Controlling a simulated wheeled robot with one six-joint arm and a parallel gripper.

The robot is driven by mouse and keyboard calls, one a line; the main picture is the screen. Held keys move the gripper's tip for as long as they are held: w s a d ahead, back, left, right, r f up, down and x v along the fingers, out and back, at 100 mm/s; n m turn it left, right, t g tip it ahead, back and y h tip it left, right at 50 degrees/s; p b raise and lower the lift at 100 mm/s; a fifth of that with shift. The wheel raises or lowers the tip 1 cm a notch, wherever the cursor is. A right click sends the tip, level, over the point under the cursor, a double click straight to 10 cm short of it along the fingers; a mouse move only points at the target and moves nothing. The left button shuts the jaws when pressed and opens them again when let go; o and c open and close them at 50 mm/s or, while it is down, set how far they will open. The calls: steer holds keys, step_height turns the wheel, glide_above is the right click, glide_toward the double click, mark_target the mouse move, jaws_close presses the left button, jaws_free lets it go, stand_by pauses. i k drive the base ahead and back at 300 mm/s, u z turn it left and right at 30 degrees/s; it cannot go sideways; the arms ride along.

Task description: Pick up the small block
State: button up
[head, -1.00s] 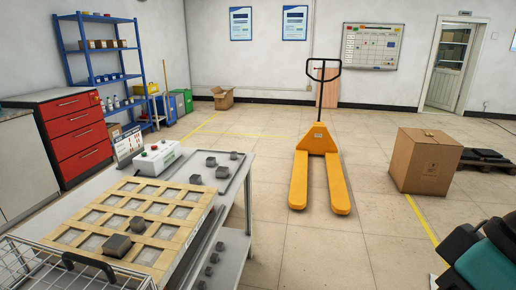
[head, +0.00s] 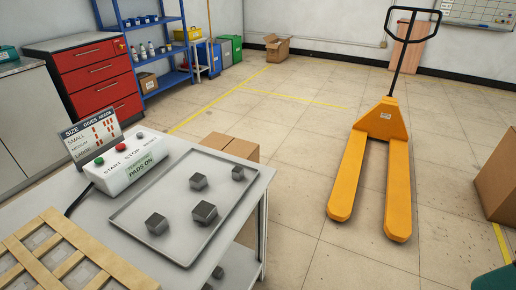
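Several dark grey blocks of differing size stand apart on a grey metal tray (head: 126,216) on the table. The smallest-looking block (head: 238,173) is at the tray's far right. A somewhat larger block (head: 198,181) is to its left. Two bigger blocks, one in the middle (head: 204,211) and one at the near left (head: 157,223), stand closer to me. Which one counts as small is not certain from this view. My gripper is not visible; only a teal piece shows at the bottom right corner.
A white control box (head: 133,166) with buttons and a size sign (head: 91,139) stands behind the tray. A wooden grid (head: 62,245) is at the near left. Cardboard boxes (head: 228,147) stand beyond the table. A yellow pallet jack (head: 383,125) stands on open floor at right.

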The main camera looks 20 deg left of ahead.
mark_target(238, 173)
steer(key=i, duration=0.5)
steer(key=u, duration=3)
steer(key=i, duration=0.55)
steer(key=z, duration=1.95)
